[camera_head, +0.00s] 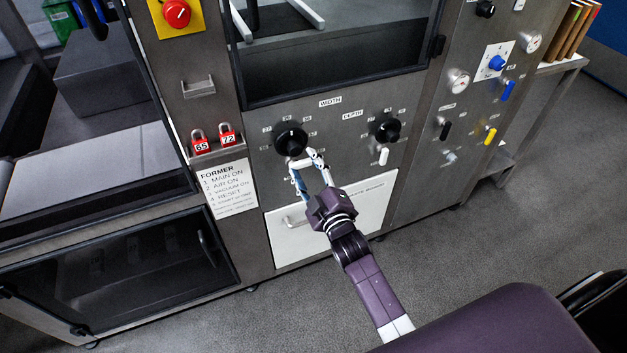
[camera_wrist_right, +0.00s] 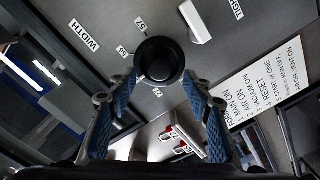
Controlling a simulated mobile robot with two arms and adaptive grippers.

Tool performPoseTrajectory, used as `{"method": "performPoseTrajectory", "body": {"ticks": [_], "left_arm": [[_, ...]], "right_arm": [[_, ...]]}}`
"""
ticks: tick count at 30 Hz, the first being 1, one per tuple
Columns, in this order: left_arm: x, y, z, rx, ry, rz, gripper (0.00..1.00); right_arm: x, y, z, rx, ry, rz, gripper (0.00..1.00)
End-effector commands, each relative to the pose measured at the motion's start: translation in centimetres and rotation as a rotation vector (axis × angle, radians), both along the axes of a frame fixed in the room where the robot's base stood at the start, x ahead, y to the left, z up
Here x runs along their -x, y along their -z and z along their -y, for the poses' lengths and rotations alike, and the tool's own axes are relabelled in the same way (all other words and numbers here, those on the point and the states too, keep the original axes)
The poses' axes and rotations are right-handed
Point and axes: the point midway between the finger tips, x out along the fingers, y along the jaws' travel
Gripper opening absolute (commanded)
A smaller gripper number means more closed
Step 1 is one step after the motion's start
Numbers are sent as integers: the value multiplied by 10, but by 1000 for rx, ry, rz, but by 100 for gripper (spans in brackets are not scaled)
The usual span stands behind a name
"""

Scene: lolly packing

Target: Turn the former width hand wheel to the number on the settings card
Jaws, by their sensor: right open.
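The black width hand wheel (camera_head: 291,139) sits on the grey machine panel under the WIDTH label (camera_head: 330,102), with small number tags around it. In the right wrist view the hand wheel (camera_wrist_right: 160,61) is a dark round knob just ahead of the fingertips. My right gripper (camera_head: 307,160) is open, with its fingers in front of and just below the wheel. In the wrist view its two blue-padded fingers (camera_wrist_right: 159,88) stand apart on either side of the wheel's near edge; I cannot tell whether they touch it. The settings card (camera_head: 231,187) cannot be picked out for certain; this white sheet reads FORMER with start steps.
A second black wheel (camera_head: 387,130) labelled DEPTH is to the right, with a white handle (camera_head: 383,156) below it. A red emergency button (camera_head: 176,12) is upper left.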

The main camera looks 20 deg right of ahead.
Motion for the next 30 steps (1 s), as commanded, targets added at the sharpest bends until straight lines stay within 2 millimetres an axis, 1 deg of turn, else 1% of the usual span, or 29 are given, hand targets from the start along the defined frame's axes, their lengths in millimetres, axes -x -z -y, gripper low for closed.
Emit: {"method": "performPoseTrajectory", "body": {"ticks": [1, 6, 11, 16, 30], "left_arm": [[0, 0, 0, 0, 0, 0, 68], [0, 0, 1, 1, 0, 0, 68], [0, 0, 1, 1, 0, 1, 68], [0, 0, 1, 1, 0, 1, 68], [-1, 0, 1, 1, 0, 1, 68]], "right_arm": [[13, 1, 0, 0, -1, -2, 46], [43, 0, 1, 1, 0, -1, 46], [59, 0, 2, 1, 0, 0, 46], [65, 0, 2, 1, 1, 1, 46], [65, 2, 2, -1, 0, -3, 46]]}}
